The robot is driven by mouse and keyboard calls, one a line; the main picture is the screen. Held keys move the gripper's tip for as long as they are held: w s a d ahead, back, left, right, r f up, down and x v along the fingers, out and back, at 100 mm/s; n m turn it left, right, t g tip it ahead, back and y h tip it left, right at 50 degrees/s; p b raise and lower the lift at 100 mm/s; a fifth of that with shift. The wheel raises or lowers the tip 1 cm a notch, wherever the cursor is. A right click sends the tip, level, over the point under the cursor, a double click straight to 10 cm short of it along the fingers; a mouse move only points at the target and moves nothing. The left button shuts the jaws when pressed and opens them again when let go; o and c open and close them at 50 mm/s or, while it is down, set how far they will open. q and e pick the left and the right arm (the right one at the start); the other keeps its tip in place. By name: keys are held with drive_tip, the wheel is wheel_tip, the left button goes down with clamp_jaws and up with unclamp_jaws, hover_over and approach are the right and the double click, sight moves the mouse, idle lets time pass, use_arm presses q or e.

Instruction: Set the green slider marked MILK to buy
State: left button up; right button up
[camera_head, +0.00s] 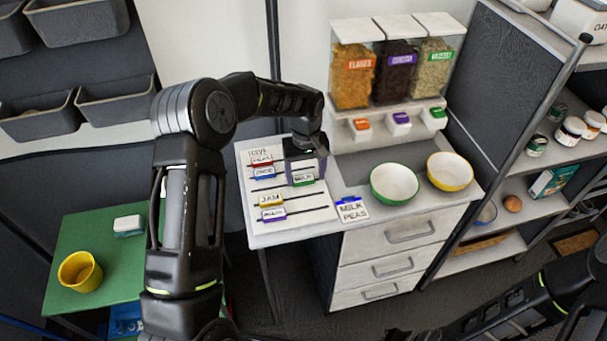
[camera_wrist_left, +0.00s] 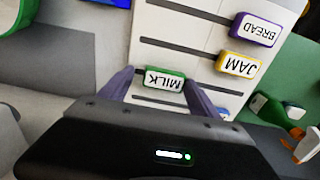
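The green slider marked MILK (camera_head: 303,178) sits on a white board (camera_head: 316,214), well to the right of the other sliders. In the left wrist view the MILK slider (camera_wrist_left: 164,79) shows upside down between the two fingertips. My left gripper (camera_head: 305,160) is over the board; in the wrist view its purple fingers (camera_wrist_left: 160,84) stand apart at either end of the slider. A small gap shows at the left finger; contact at the right finger is unclear. The board's left heading reads HAVE; the right heading is hidden behind the gripper.
Yellow JAM (camera_head: 271,199), purple BREAD (camera_head: 272,214), blue (camera_head: 264,173) and red (camera_head: 262,160) sliders stand at the board's left. A note (camera_head: 352,209) reads MILK PEAS. Green (camera_head: 394,183) and yellow (camera_head: 450,171) bowls stand right, below cereal dispensers (camera_head: 395,75).

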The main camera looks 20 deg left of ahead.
sight(305, 178)
use_arm(q)
drive_tip(key=shift+o, duration=0.5)
wheel_tip(305, 178, up, 6)
drive_tip(key=shift+r+b, duration=0.25)
drive_tip(key=shift+b, duration=0.55)
drive_tip(key=shift+r, duration=0.65)
drive_tip(key=shift+s+f, duration=0.1)
